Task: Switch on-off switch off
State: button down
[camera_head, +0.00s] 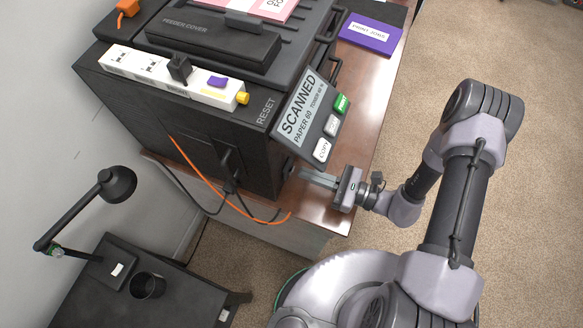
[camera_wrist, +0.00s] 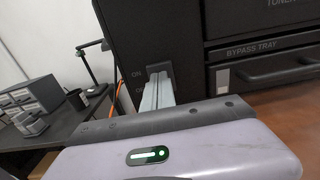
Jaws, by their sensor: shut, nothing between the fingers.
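The on-off switch plate (camera_wrist: 159,68) is a dark piece on the black printer's side in the wrist view, with small ON/OFF-type lettering at its left. My gripper's fingers (camera_wrist: 158,84) are closed together and point straight at it, covering most of it. I cannot tell if they touch it or which way the switch is set. In the head view my gripper (camera_head: 308,176) is low beside the printer (camera_head: 235,150), just below the tilted control panel (camera_head: 313,117); the switch itself cannot be made out there.
A white power strip (camera_head: 150,68) with a purple switch lies on the printer. Orange and black cables (camera_head: 190,165) hang down its side. A bypass tray (camera_wrist: 270,70) faces the wooden table (camera_wrist: 275,125). A dark desk (camera_head: 125,290) with a lamp (camera_head: 117,184) stands at lower left.

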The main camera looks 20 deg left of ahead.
jog(key=shift+w+a, duration=0.1)
jog(key=shift+a, duration=0.9)
jog(key=shift+d, duration=1.15)
jog(key=d, duration=0.3)
jog(key=shift+s+d, duration=0.2)
jog(key=shift+d, duration=0.25)
